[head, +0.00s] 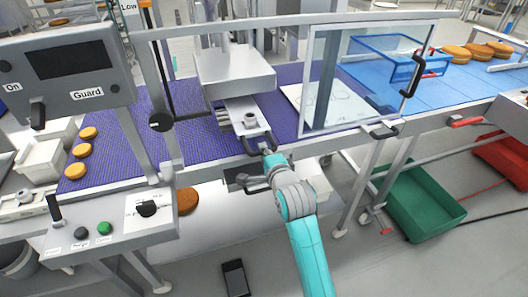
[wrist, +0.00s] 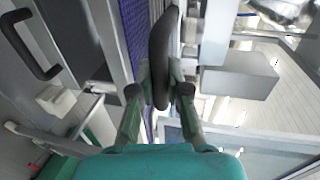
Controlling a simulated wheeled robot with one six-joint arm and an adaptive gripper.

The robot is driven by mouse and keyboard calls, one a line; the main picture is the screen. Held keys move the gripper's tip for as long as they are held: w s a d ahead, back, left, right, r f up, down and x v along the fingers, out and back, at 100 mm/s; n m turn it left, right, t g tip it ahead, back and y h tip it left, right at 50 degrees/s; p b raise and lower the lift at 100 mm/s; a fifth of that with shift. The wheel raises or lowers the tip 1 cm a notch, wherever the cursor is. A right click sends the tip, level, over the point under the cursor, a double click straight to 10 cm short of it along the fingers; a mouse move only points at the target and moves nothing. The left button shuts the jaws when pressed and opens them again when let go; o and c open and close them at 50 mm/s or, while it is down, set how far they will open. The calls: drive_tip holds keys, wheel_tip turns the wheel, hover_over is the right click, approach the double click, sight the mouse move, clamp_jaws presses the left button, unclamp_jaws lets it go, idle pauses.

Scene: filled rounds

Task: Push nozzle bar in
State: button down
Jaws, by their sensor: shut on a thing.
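The nozzle bar (head: 246,116) is a grey metal slide with a row of small nozzles on its left side and a round fitting on top. It sticks out toward me from under the white depositor head (head: 234,72), above the purple belt. Its far end is hidden under the head. My gripper (head: 267,151) is at the bar's near end, at the belt's front rail. In the wrist view, my gripper (wrist: 160,82) has its two fingers closed on either side of a dark rounded handle (wrist: 163,45). The handle's contact with the fingers is partly hidden.
A clear guard panel (head: 335,75) with a black handle stands right of the head. The control panel (head: 70,70) and a button box (head: 110,225) are at left. A drawer handle (head: 256,186) is below the rail. A green crate (head: 425,205) is on the floor at right.

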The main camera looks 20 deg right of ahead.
drive_tip(key=r+x, duration=0.1)
drive_tip(key=x, duration=0.4)
drive_tip(key=r+x, duration=0.1)
drive_tip(key=x, duration=0.5)
drive_tip(key=r+x, duration=0.1)
drive_tip(key=x, duration=0.4)
drive_tip(key=shift+w+r, duration=0.15)
drive_tip(key=shift+w, duration=0.6)
drive_tip(key=c, duration=1.1)
unclamp_jaws()
drive_tip(key=shift+w, duration=0.15)
drive_tip(key=shift+c, duration=0.2)
drive_tip(key=v, duration=1.2)
